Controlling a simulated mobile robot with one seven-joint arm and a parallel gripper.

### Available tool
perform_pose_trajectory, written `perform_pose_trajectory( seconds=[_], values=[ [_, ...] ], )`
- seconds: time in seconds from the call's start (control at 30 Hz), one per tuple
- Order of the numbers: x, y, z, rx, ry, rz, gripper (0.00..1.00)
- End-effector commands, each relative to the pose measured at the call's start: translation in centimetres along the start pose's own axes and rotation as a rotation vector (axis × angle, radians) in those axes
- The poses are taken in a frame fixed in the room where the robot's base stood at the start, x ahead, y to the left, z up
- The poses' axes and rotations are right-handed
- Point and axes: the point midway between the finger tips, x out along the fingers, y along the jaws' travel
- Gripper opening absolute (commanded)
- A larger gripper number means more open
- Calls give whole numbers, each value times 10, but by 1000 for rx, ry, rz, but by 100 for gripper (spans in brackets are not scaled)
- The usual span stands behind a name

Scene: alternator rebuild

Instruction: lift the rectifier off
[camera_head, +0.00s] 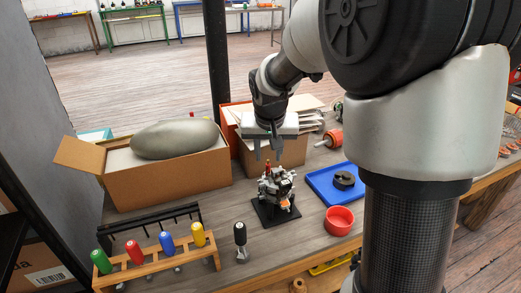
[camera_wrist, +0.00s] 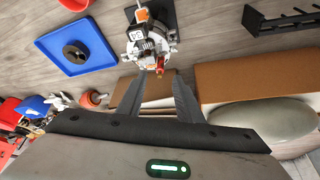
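The alternator (camera_head: 277,186) stands on a black base plate (camera_head: 266,218) on the workbench. It is a silvery body with orange parts and a red-tipped piece on top. It also shows in the wrist view (camera_wrist: 142,42), at the top, with a dark block and orange pieces on its face. I cannot tell which part is the rectifier. My gripper (camera_head: 268,157) hangs just above the alternator, fingers pointing down. In the wrist view my gripper (camera_wrist: 157,84) is open, with nothing between its fingers, and the alternator lies beyond the fingertips.
A blue tray (camera_head: 325,194) with a dark round part (camera_head: 344,180) and a red bowl (camera_head: 339,220) are right of the alternator. A black-handled tool (camera_head: 241,242) and a wooden rack (camera_head: 157,263) of coloured handles are left. Cardboard boxes (camera_head: 168,185) stand behind.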

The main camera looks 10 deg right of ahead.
Motion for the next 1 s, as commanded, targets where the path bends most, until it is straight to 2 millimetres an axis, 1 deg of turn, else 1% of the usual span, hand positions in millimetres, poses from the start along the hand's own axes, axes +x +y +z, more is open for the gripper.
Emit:
perform_pose_trajectory(
  seconds=[0.03,0.1,0.23,0.4,0.63,0.67,0.7,0.83,1.0],
  values=[
    [10,0,1,0,-2,1,33],
    [20,0,1,0,-2,1,33],
    [33,0,0,0,-1,1,33],
    [39,0,0,0,1,0,33],
    [39,0,0,0,1,0,33],
    [39,0,0,0,1,0,29],
    [39,0,0,0,1,0,23],
    [39,0,0,0,1,0,1],
    [39,0,0,0,1,0,0]
  ],
)
